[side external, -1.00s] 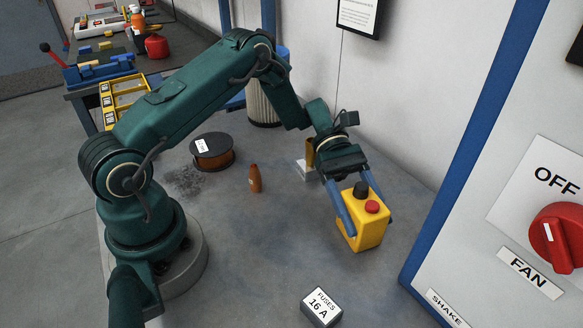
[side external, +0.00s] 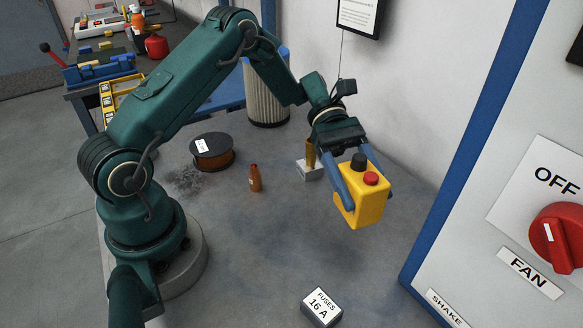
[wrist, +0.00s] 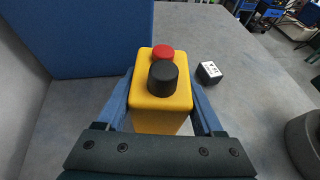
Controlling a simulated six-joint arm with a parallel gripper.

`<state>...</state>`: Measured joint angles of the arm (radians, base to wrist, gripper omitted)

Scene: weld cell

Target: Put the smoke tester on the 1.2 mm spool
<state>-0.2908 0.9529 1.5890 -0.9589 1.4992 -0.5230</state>
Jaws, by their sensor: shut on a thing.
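A yellow box with a black round cap and a red button, apparently the smoke tester (side external: 362,205), is held by my gripper (side external: 357,185). The blue fingers are shut on its two sides, and it hangs upright or nearly so, above the table at the right. In the wrist view the smoke tester (wrist: 160,105) sits between the fingers of my gripper (wrist: 162,105). A dark spool with copper-brown winding (side external: 213,158) lies flat on the table, well to the left of my gripper; its white label is too small to read.
A grey block with a brass-coloured upright piece (side external: 310,170) is behind the gripper. A ribbed filter cylinder (side external: 266,98) stands at the back.

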